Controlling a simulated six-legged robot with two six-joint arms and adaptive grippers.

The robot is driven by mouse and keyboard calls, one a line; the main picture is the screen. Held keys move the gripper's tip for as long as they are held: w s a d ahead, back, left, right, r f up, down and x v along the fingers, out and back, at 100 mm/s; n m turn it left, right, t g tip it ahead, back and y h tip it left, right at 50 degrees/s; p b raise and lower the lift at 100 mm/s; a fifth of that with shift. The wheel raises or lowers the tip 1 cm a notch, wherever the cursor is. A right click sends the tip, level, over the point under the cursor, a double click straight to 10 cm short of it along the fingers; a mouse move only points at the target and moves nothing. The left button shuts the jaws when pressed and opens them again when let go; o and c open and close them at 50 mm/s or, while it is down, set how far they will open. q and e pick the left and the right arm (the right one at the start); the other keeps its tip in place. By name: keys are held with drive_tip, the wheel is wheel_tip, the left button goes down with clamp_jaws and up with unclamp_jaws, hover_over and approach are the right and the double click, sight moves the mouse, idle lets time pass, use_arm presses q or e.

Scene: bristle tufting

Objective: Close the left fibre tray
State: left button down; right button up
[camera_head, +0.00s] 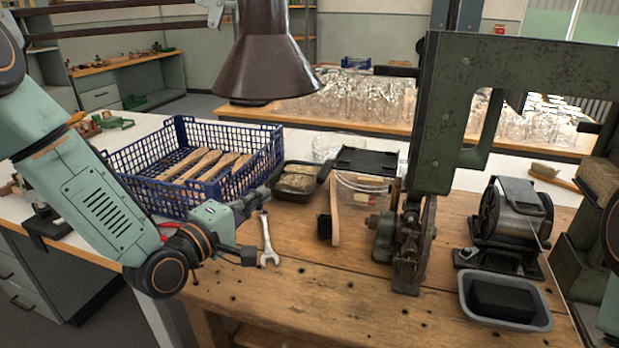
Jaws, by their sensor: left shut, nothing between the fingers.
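An open black tray (277,192) holding tan fibre bundles (298,178) sits on the workbench, right of the blue crate. No lid lies over the bundles. A flat black panel (366,161) stands just right of it, above a clear box; I cannot tell whether it belongs to the tray. A grey tray (512,318) with a black block in it lies at the front right. My left gripper (262,197) is shut and empty, just in front and to the left of the black tray, apart from it as far as I can see. My right gripper is out of view.
A blue crate (135,174) with wooden brush bodies stands behind my left arm. A wrench (267,241) lies in front of the tray. A brown lamp shade (264,62) hangs above.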

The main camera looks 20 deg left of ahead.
use_arm(q)
drive_tip(key=w+d+b, duration=0.1)
drive_tip(key=w+d, duration=0.5)
drive_tip(key=w, duration=0.3)
drive_tip(key=shift+w+d+n, duration=0.15)
drive_tip(key=shift+d+n, duration=0.2)
drive_tip(key=shift+n, duration=0.05)
idle(0.5)
